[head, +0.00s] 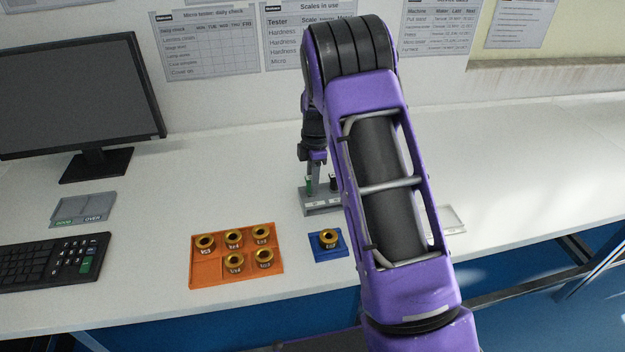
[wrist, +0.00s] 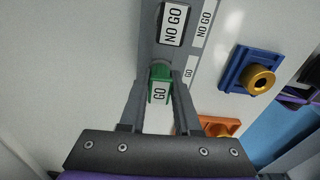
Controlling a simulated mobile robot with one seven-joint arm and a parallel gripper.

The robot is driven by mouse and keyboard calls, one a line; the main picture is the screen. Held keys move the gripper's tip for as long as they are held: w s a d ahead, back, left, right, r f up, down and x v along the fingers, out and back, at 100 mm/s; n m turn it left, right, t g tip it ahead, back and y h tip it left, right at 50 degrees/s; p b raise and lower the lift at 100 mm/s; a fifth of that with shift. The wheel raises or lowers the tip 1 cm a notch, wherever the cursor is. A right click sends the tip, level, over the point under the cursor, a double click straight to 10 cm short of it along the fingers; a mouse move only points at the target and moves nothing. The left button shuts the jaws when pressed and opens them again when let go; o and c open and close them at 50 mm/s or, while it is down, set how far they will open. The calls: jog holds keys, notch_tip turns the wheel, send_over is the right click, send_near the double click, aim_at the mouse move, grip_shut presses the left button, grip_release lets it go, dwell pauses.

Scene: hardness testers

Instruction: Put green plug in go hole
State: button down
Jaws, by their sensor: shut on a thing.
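The green plug (wrist: 159,84), with a white GO label, is between the fingers of my gripper (wrist: 157,100) in the wrist view. In the head view the green plug (head: 308,184) shows at the left end of a grey stand (head: 322,209), below my gripper (head: 317,172). The stand (wrist: 150,45) carries GO and NO GO labels on its edge. A dark NO GO plug (wrist: 172,22) stands at its other end. The plug is at the GO end. The go hole itself is hidden, and I cannot tell how deep the plug sits.
A blue tray (head: 343,253) with one brass ring (head: 329,238) is just in front of the stand. An orange tray (head: 207,270) with several brass rings is to the left. A keyboard, monitor and grey GOOD/OVER tray (head: 83,210) are farther left.

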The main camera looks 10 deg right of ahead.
jog(key=c, duration=0.5)
grip_release()
jog(key=shift+f, duration=0.1)
jog(key=shift+c, duration=0.2)
notch_tip(320, 180, up, 17)
jog(key=p, duration=0.1)
jog(key=shift+d+r, duration=0.2)
jog(key=shift+d, duration=0.25)
